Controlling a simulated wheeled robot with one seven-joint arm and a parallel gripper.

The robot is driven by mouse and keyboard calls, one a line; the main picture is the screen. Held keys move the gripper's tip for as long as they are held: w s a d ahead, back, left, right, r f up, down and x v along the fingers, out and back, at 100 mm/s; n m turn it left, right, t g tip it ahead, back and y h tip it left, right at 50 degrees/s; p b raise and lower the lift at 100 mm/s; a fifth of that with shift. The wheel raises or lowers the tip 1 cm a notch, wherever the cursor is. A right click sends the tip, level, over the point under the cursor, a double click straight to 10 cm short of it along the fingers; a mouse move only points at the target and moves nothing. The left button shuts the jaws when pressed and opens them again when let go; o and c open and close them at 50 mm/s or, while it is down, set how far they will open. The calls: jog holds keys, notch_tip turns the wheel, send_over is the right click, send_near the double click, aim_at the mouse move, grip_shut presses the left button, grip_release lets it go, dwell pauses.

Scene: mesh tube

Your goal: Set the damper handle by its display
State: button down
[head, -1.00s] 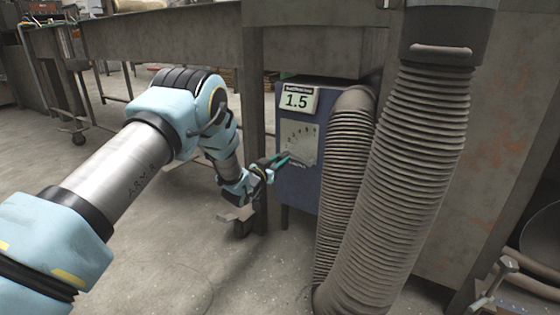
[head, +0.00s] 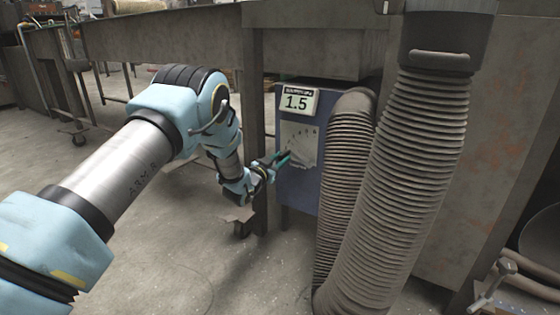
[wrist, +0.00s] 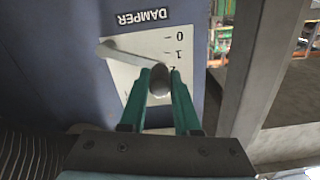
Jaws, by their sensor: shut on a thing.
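The damper handle (wrist: 130,57) is a pale lever on the white scale plate (wrist: 120,78), under the word DAMPER, which appears upside down in the wrist view. Its grey knob (wrist: 158,82) sits between the teal fingertips of my gripper (wrist: 161,74), which is shut on it. The lever points close to the 2, past the 0 and 1 marks; the knob partly hides the numbers there. In the head view my gripper (head: 284,158) is at the blue box (head: 298,190). The display (head: 297,102) on top of the box reads 1.5.
Two ribbed hoses (head: 405,180) stand just right of the box, close to the scale. A metal table leg (head: 253,120) is just left of the box, behind my wrist. The bench top hangs above. Open concrete floor (head: 170,260) lies in front and to the left.

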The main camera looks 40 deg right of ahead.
jog(key=m, duration=0.1)
jog(key=s+r+m, duration=0.1)
jog(key=r+m, duration=0.1)
jog(key=shift+s+d+r+m+p, duration=0.15)
jog(key=shift+s+r+m+p, duration=0.1)
jog(key=shift+m+p, duration=0.15)
jog(key=c, duration=0.6)
grip_release()
jog(key=p+v, duration=0.2)
jog(key=v, duration=0.8)
jog(key=shift+a+p, duration=0.35)
jog(key=shift+p, duration=0.05)
dwell(1.1)
